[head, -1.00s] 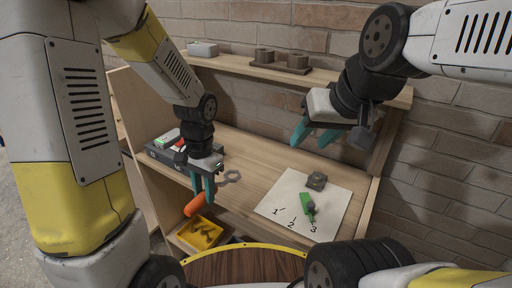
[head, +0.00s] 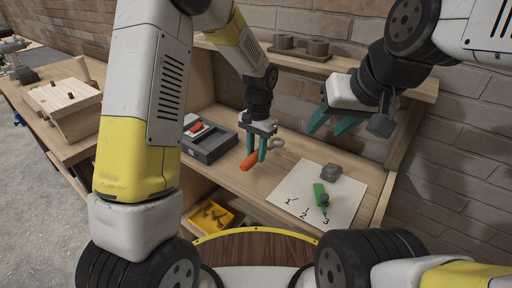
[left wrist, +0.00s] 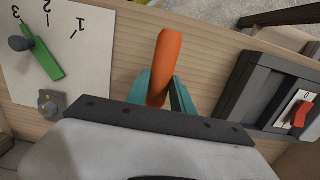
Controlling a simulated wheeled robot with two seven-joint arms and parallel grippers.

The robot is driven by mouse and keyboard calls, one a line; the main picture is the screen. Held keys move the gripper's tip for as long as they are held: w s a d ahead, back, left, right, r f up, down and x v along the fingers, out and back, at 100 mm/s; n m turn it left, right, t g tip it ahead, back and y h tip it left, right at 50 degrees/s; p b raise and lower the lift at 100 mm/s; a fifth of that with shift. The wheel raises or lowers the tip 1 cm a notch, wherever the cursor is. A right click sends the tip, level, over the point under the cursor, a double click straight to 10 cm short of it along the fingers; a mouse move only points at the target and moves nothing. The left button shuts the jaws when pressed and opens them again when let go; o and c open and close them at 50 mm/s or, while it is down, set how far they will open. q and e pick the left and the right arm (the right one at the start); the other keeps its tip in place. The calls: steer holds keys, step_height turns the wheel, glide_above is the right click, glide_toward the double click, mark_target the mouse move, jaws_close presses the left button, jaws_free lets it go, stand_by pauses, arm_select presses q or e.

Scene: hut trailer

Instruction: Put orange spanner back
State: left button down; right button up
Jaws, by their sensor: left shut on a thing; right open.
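The orange spanner (head: 249,161) is held in my left gripper (head: 256,152), which is shut on it above the bench shelf. Its orange handle points toward the front of the shelf and its grey ring end (head: 277,143) shows behind the fingers. In the left wrist view the orange handle (left wrist: 164,62) sits between the teal fingers. My right gripper (head: 327,118) is open and empty, above the shelf at the right. A dark grey tray (head: 213,148) with slots lies on the shelf to the left of the spanner.
A yellow bin (head: 222,228) sits below the shelf. A wooden stand (head: 65,108) is at the left. An upper shelf (head: 345,74) runs along the brick wall.

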arm_select(q)
steer(key=shift+f, duration=1.75)
steer(key=shift+f, duration=0.2)
steer(key=c, duration=1.1)
jaws_free()
